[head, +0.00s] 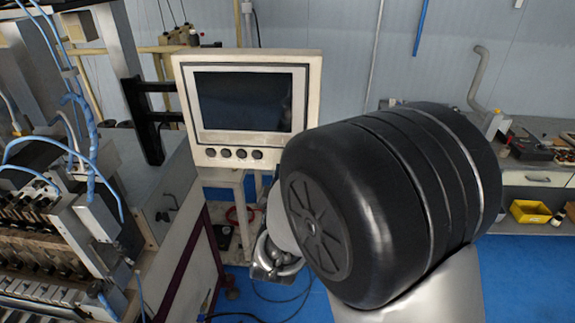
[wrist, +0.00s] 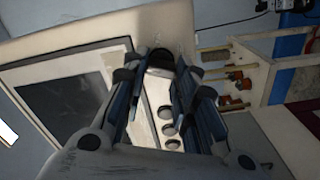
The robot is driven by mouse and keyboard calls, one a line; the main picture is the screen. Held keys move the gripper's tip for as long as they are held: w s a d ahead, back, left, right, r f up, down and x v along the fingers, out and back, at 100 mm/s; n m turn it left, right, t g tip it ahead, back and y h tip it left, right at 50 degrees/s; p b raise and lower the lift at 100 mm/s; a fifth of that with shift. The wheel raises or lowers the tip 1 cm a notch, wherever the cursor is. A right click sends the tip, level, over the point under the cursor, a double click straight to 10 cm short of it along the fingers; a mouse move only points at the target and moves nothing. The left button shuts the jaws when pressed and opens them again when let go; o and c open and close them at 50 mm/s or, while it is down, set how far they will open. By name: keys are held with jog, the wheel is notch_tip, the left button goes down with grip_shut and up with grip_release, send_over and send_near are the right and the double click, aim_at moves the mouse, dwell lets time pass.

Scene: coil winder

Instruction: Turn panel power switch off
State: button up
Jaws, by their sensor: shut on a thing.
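The beige panel (head: 184,92) with a dark screen (head: 243,101) and a row of round black knobs (head: 240,154) stands in the middle of the head view. In the wrist view, the panel (wrist: 100,35) looks tilted, with its screen (wrist: 62,105) at left and several round knobs (wrist: 168,128) showing between my fingers. My gripper (wrist: 162,65) is shut around a small dark part (wrist: 160,58) at the panel's edge, which looks like the power switch. The fingers hide most of this part, so its position cannot be told. In the head view, my black arm joint covers the area beside the panel's lower right.
A machine with blue hoses (head: 75,150) stands close at left. A workbench (head: 535,172) with tools and a yellow bin (head: 530,212) is at right. Cables lie on the blue floor (head: 235,290) below the panel.

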jog(key=shift+n+p, duration=0.7)
jog(key=shift+n, duration=1.6)
jog(key=shift+f, duration=0.1)
jog(key=o, duration=1)
jog(key=shift+o, duration=0.2)
jog(key=s, duration=0.7)
jog(key=shift+s, duration=0.25)
jog(key=shift+a, duration=0.1)
